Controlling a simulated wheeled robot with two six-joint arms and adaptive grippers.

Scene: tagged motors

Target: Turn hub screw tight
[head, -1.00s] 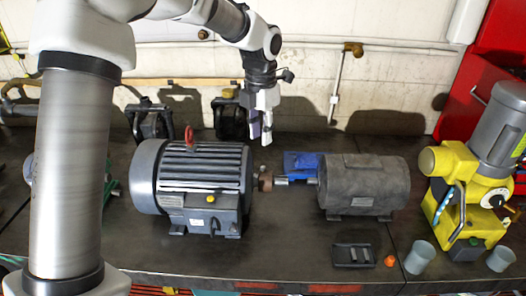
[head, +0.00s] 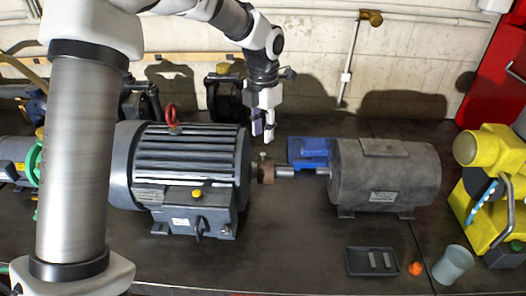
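A brown, rusty-looking hub (head: 266,172) sits on the shaft between the dark grey motor (head: 188,160) on the left and the plain grey cylindrical machine (head: 385,172) on the right. A small pale screw (head: 263,156) seems to stand up from the hub's top; its details are too small to make out. My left gripper (head: 264,137) points down just above the hub and screw, with a narrow gap between its fingers. It looks empty and apart from the screw. My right gripper is not in the head view.
A blue block (head: 309,153) lies behind the shaft. A black tray (head: 371,261) with small metal pieces, an orange piece (head: 416,268) and a grey cup (head: 453,264) stand at the front right. A yellow machine (head: 490,185) is far right. The red lifting eye (head: 171,117) tops the dark motor.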

